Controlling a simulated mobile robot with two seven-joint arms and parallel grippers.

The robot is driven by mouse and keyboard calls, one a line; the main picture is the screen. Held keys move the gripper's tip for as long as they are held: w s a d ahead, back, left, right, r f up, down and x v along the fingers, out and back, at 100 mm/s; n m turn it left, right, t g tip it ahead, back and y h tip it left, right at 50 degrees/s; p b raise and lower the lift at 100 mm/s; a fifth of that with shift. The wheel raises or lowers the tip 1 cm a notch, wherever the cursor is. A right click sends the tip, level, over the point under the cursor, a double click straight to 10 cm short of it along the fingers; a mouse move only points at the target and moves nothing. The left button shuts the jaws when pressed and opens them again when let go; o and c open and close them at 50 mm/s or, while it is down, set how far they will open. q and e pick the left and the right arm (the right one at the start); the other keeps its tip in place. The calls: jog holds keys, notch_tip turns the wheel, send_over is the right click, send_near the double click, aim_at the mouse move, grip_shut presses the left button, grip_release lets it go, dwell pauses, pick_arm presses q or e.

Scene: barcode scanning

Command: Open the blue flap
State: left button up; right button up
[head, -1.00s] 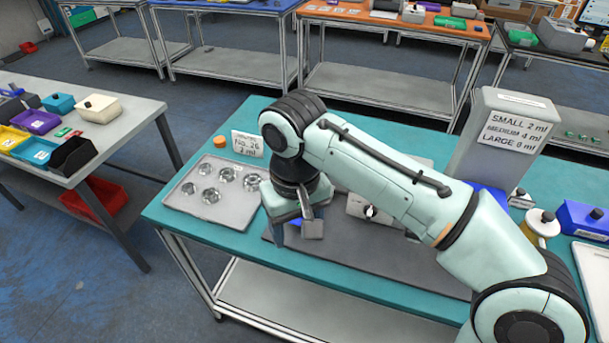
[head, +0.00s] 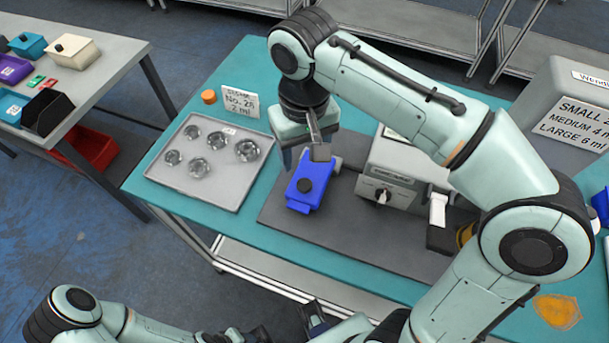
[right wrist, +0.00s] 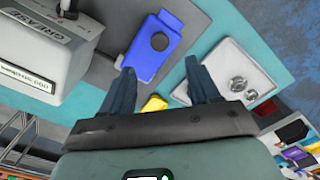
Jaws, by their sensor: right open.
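My right gripper (head: 303,157) is open, above and just behind the flap. In the right wrist view the flap (right wrist: 150,62) lies beyond the two spread fingers (right wrist: 160,75), with nothing between them. In the head view I cannot tell whether a finger touches the flap. My left arm shows at the bottom left; its dark gripper (head: 315,318) seems to be at the bottom edge, partly cut off.
A grey tray (head: 160,178) with several round metal parts lies left of the machine, beside a white label card (head: 240,102) and an orange cap (head: 208,96). A dispenser (head: 565,95) stands at the right. A dark plate (head: 345,240) lies in front of the machine.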

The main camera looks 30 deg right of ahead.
aim_at(304, 183)
notch_tip(304, 183, down, 10)
jog(key=shift+b, duration=1)
jog(key=shift+c, duration=0.2)
grip_shut()
jog(key=shift+r, duration=0.1)
